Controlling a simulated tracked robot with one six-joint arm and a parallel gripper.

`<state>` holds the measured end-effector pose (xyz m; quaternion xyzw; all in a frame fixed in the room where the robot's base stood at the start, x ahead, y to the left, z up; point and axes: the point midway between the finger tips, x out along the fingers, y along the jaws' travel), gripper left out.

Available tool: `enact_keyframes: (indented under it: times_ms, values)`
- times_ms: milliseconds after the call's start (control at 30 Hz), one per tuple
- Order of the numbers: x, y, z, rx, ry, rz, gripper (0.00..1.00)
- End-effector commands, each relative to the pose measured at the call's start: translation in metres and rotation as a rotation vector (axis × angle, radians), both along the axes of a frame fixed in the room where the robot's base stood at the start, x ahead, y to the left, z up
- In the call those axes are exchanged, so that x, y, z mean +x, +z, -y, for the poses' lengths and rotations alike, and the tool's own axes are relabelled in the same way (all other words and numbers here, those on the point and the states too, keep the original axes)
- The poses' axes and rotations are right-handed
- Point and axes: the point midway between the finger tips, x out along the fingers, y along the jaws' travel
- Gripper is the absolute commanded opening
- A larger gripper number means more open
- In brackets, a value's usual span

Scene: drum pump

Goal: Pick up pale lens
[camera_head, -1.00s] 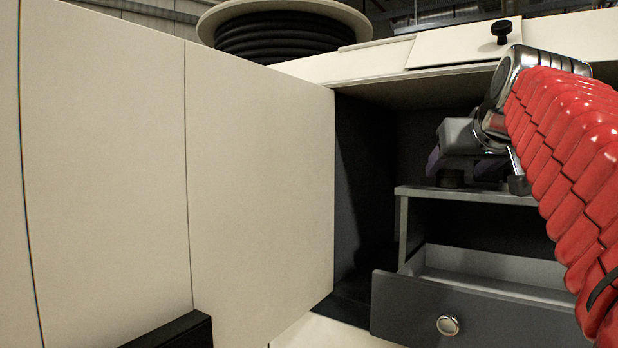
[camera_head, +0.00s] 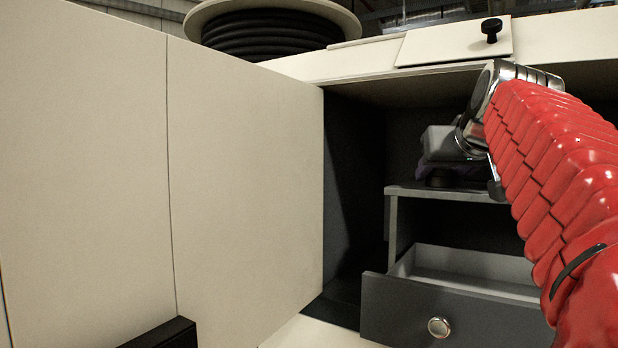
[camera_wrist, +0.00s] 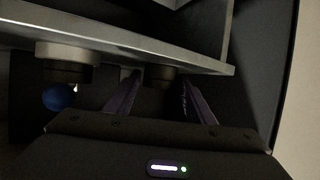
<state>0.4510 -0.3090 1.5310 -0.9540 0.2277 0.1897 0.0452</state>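My gripper (camera_wrist: 160,82) is open, with its two purple fingers apart. A dark, short round object (camera_wrist: 160,77) shows between the fingertips, with a gap on either side. I cannot tell whether it has a pale face. In the head view my gripper (camera_head: 462,172) is inside the cabinet, just above the grey shelf (camera_head: 450,192), partly hidden by my wrist. A dark round object (camera_head: 438,178) shows at the shelf's front, below the gripper. No clearly pale lens can be made out in either view.
Beside the fingers in the wrist view are a brownish round piece (camera_wrist: 66,62) and a blue ball (camera_wrist: 57,96). A drawer (camera_head: 430,312) stands open below the shelf. The cabinet door (camera_head: 245,180) borders the opening on the left. A cable reel (camera_head: 270,28) sits on top.

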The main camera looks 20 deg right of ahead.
Motion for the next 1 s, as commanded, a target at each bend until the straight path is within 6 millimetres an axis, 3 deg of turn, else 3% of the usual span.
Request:
enact_keyframes:
  times_ms: [433,767,1000]
  values:
    - [0.0,0.0,0.001,0.0,-0.001,0.0,0.17]
    - [-0.001,0.002,0.001,0.0,-0.002,0.001,0.16]
    - [0.0,0.013,0.001,-0.001,-0.001,0.001,0.16]
